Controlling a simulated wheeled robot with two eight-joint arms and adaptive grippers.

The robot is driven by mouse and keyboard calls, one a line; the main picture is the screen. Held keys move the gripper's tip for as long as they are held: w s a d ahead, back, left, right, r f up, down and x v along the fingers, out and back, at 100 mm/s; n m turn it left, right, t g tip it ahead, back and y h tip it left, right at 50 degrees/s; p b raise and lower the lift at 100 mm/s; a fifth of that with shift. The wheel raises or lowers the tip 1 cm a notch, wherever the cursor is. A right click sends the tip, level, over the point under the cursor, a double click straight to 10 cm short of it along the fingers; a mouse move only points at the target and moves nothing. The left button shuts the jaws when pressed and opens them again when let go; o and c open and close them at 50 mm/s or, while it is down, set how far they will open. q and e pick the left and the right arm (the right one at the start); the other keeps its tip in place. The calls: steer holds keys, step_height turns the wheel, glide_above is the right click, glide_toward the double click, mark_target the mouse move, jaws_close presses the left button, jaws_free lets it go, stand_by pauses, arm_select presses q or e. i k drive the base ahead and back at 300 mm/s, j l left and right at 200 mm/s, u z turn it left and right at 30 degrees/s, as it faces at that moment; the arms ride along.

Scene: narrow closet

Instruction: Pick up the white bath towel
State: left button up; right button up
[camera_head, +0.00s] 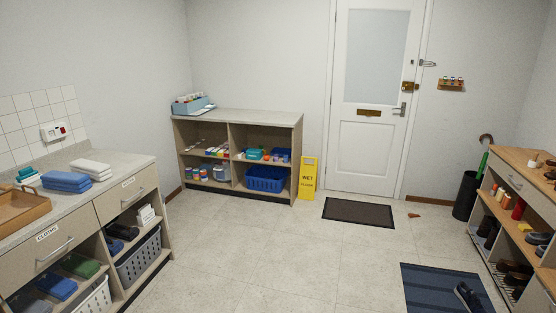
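A white folded towel (91,169) lies on the left counter (130,163), near its back edge. It sits just right of a blue folded towel stack (66,182). It looks flat and folded, and nothing touches it from above. Neither of my grippers shows in the head view, so their state is hidden.
A wooden tray (22,210) stands left of the towels. A shelf unit (240,119) stands at the back, beside a yellow wet-floor sign (307,178). A shoe rack (520,215) stands right. The middle floor is clear.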

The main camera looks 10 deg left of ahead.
mark_target(98, 171)
steer(key=i+j+u, duration=0.2)
steer(key=i+u, duration=0.2)
steer(key=i, duration=0.3)
steer(key=i+u, duration=0.4)
steer(key=i, duration=0.3)
steer(key=i+l+u, duration=0.35)
steer(key=i, duration=0.35)
